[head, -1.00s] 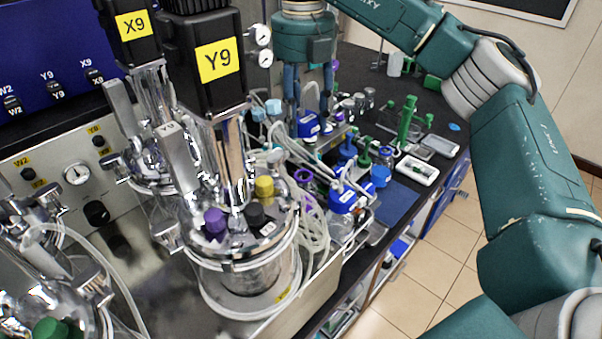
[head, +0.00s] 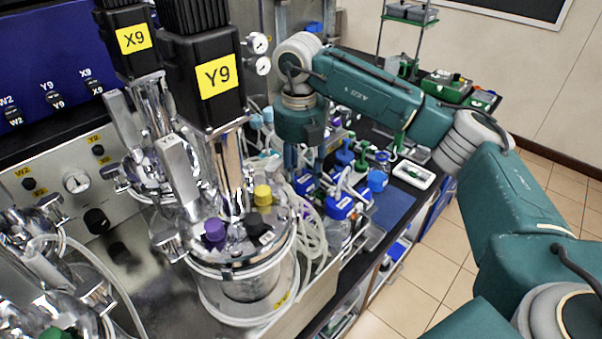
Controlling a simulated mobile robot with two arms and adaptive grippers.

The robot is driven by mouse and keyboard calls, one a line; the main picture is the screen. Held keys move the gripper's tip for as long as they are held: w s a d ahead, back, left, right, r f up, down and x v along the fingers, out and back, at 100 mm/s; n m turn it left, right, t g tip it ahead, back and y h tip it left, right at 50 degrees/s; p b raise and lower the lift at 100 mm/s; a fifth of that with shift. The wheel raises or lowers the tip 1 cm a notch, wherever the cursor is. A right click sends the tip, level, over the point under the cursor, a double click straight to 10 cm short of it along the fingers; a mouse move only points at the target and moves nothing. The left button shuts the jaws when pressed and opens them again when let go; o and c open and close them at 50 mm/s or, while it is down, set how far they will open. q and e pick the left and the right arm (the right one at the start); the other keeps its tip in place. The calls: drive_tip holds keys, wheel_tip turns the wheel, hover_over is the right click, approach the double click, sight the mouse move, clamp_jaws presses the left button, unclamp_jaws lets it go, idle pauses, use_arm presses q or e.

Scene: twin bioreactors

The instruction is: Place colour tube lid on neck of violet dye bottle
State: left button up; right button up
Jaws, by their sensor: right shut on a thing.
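My right gripper (head: 303,171) points down at the middle of the view, right of the Y9 vessel. It is shut on the blue tube lid (head: 303,184), which shows just below its fingertips. The violet dye bottle (head: 306,211) is directly under the lid, mostly hidden by clear tubing and the lid; only some violet shows. I cannot tell whether the lid touches its neck. My left gripper is not in view.
The Y9 vessel (head: 245,265), with violet, black and yellow caps, stands close on the left. Another blue-capped bottle (head: 342,208) stands just to the right. Loose clear tubing (head: 312,238) crowds the area. A blue mat (head: 392,208) lies at the right.

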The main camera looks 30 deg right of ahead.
sight(300, 176)
drive_tip(key=shift+f, duration=0.1)
drive_tip(key=o, duration=1)
drive_tip(key=shift+r, duration=0.25)
drive_tip(key=shift+r+b, duration=0.3)
wheel_tip(300, 176, up, 11)
drive_tip(key=b, duration=0.1)
